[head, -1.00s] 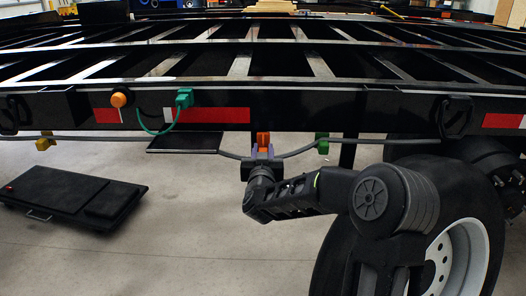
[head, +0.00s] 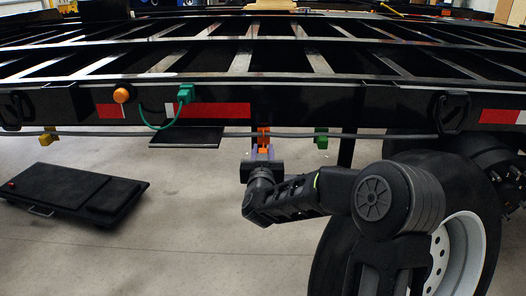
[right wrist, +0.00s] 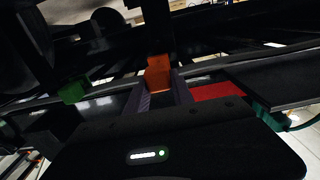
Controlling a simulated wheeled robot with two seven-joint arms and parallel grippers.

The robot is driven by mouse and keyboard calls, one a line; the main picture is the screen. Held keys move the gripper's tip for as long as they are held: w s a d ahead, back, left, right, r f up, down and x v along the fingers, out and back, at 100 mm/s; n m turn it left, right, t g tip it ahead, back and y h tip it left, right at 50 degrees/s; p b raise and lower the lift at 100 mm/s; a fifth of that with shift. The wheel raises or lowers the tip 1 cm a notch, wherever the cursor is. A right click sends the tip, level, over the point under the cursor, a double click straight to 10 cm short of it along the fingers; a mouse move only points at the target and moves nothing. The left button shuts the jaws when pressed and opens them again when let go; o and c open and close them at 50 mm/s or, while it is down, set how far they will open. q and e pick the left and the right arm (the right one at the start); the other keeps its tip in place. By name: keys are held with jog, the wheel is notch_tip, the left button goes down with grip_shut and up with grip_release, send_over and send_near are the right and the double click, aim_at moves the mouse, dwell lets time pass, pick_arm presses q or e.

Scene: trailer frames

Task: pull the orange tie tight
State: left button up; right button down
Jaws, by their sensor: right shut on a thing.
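The orange tie (head: 264,133) hangs from the grey cable under the trailer's side beam, and it shows in the right wrist view (right wrist: 158,72). My right gripper (head: 263,153), with purple fingers, is shut on the lower part of the tie from below; the fingers stand on either side of it in the right wrist view (right wrist: 160,95). The grey cable (head: 225,135) runs nearly straight along the beam's lower edge, through the tie's place. The fingers hide part of the tie's lower end. My left gripper is out of view.
A green tie (head: 321,138) is to the right and a yellow tie (head: 48,137) to the far left along the cable. A green lead (head: 160,127) loops down from the beam. A wheel (head: 465,245) stands at right; a black creeper (head: 75,195) lies on the floor.

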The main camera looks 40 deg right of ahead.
jog(key=c, duration=1.1)
grip_release()
jog(key=shift+s+a, duration=0.1)
jog(key=p+v, duration=0.1)
jog(key=v, duration=0.6)
jog(key=shift+s+a+p, duration=0.2)
jog(key=shift+s+p, duration=0.05)
jog(key=shift+p, duration=0.15)
jog(key=shift+f, duration=0.1)
